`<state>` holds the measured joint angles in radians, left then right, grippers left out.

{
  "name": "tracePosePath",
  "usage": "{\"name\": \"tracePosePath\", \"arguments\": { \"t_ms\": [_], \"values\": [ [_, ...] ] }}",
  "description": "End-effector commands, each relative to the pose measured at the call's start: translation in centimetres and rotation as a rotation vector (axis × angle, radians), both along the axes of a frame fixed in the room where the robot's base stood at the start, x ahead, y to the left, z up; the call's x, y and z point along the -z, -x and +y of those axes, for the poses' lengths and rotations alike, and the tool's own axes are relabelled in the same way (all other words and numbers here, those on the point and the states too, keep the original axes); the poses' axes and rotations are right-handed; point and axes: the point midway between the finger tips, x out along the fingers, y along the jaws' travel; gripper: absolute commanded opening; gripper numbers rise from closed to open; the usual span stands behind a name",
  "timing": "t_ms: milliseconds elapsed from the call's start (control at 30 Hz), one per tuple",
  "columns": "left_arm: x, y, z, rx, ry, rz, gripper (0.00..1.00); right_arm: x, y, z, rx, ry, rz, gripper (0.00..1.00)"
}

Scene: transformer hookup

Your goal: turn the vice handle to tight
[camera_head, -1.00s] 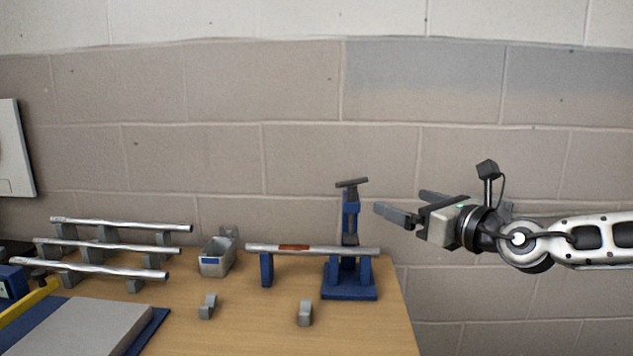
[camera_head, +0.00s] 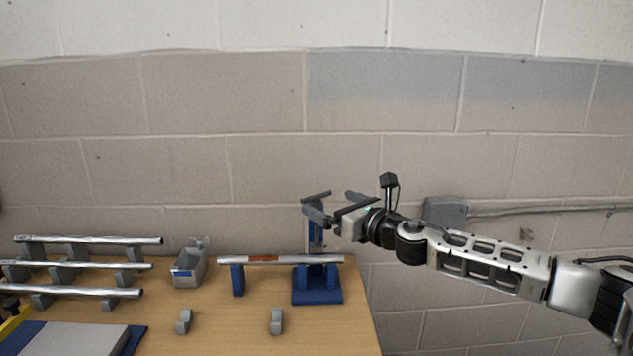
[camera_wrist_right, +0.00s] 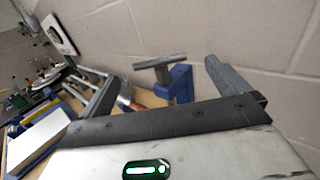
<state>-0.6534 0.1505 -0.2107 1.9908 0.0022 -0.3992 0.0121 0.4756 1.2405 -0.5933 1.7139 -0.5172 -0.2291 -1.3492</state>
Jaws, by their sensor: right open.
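The blue vice (camera_head: 318,284) stands at the right end of the table, with its grey T-shaped handle (camera_head: 316,196) on top. A metal pipe (camera_head: 227,260) with an orange-brown band lies through the vice and on a blue support. My right gripper (camera_head: 335,205) is open beside the handle, at about its height. In the right wrist view the handle (camera_wrist_right: 160,62) shows between the two spread fingers and beyond them, apparently not gripped. The finger partly hides the vice's upper post in the head view. My left gripper is not in view.
Several pipes (camera_head: 88,240) lie on grey stands at the left. A grey bin (camera_head: 188,270) and two small grey clips (camera_head: 277,322) sit on the table (camera_head: 230,335). A wall box with conduit (camera_head: 446,211) is behind my right arm.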

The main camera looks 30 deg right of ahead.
Motion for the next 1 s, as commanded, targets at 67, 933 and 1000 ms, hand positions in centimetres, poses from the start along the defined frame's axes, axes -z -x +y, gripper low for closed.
{"name": "tracePosePath", "arguments": {
  "t_ms": [67,933,1000],
  "values": [
    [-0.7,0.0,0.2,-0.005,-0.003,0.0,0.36,-0.6,-1.7,0.3,-0.002,-0.005,-0.004,1.0],
    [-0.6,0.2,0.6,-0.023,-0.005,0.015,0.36,0.1,-5.9,0.7,-0.003,0.002,0.001,0.61],
    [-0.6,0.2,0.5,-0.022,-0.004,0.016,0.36,0.1,-5.9,0.7,-0.003,0.002,0.001,0.61]
  ]
}}
